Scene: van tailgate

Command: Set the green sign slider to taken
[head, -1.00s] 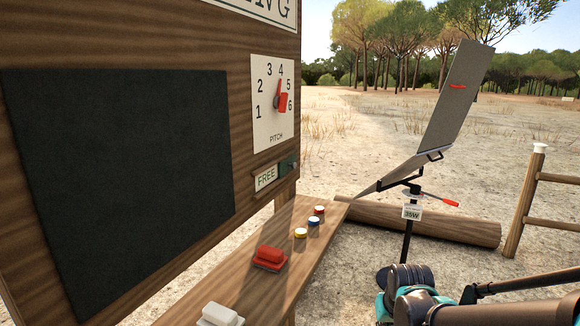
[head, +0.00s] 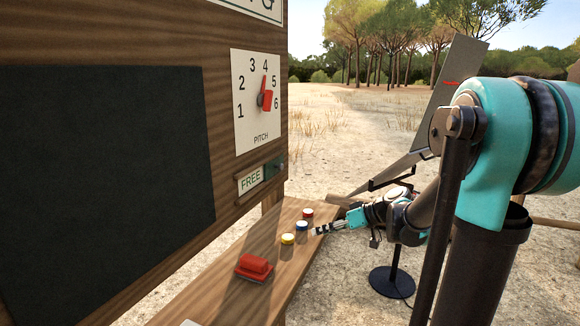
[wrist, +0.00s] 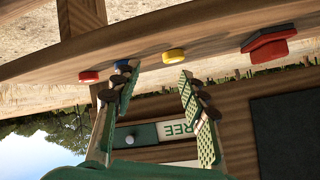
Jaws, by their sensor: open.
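The green sign slider (head: 270,171) sits on the wooden board at the right of a white label (head: 250,181) that reads FREE. A round knob (head: 280,166) stands out at the slider's right end. In the wrist view, which is upside down, the green slider (wrist: 137,135) and the FREE label (wrist: 178,129) show beyond the fingers. My gripper (head: 322,230) is open and empty beside the shelf's right edge, below and to the right of the slider. In the wrist view my gripper (wrist: 157,85) has its two green fingers spread, apart from the slider.
A wooden shelf (head: 215,290) carries a red eraser-like block (head: 254,266) and yellow (head: 288,238), blue (head: 302,226) and red (head: 308,213) round pieces near my fingers. A pitch dial (head: 256,100) is above the slider. A tilted grey panel (head: 452,75) on a stand is behind my arm.

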